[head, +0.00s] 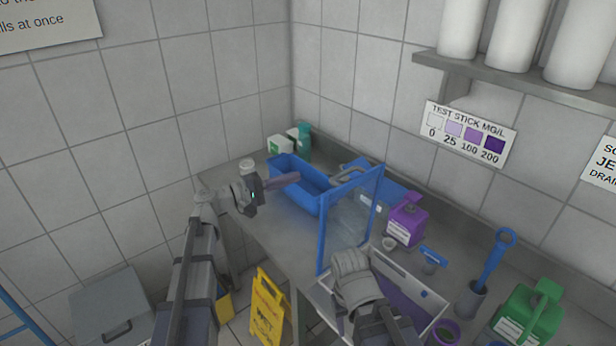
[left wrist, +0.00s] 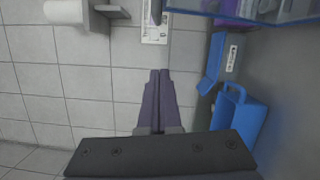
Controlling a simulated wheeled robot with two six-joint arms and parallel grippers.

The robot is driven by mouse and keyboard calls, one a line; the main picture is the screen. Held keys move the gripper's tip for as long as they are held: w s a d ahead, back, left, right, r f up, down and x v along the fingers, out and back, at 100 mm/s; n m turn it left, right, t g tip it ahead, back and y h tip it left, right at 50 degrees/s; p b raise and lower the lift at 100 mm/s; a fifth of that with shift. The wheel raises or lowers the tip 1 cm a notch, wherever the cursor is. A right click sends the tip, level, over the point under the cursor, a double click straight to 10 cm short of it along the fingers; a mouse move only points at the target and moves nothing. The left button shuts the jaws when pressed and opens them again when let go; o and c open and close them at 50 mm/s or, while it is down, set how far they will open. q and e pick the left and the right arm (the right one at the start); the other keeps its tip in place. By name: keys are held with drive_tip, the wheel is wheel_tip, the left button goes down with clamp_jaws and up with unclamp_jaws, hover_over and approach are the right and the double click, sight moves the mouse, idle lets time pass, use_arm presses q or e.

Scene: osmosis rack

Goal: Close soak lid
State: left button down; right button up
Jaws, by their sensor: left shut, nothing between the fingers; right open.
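The soak lid (head: 350,222), a clear panel in a blue frame, stands raised at the left side of a pale tub (head: 432,291) with purple liquid. A blue-edged clear panel, apparently the lid, crosses the top right of the left wrist view (left wrist: 235,17). My left gripper (head: 292,180) is shut and empty, left of the lid above the blue basin. Its purple-grey fingers lie together in the left wrist view (left wrist: 159,75). My right arm covers part of the tub's front; its fingers do not show.
The long blue basin (head: 316,203) stands on the grey counter behind the lid. A purple jug (head: 407,222), a brush in a holder (head: 470,300) and a green jug (head: 528,318) stand right of the lid. A yellow sign (head: 266,308) stands below the counter.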

use_arm(q)
drive_tip(key=w+d, duration=0.1)
drive_tip(key=d, duration=0.9)
drive_tip(key=shift+w+d+r+p, duration=0.2)
drive_tip(key=shift+w+r+p, duration=0.2)
drive_tip(key=shift+r+p, duration=0.05)
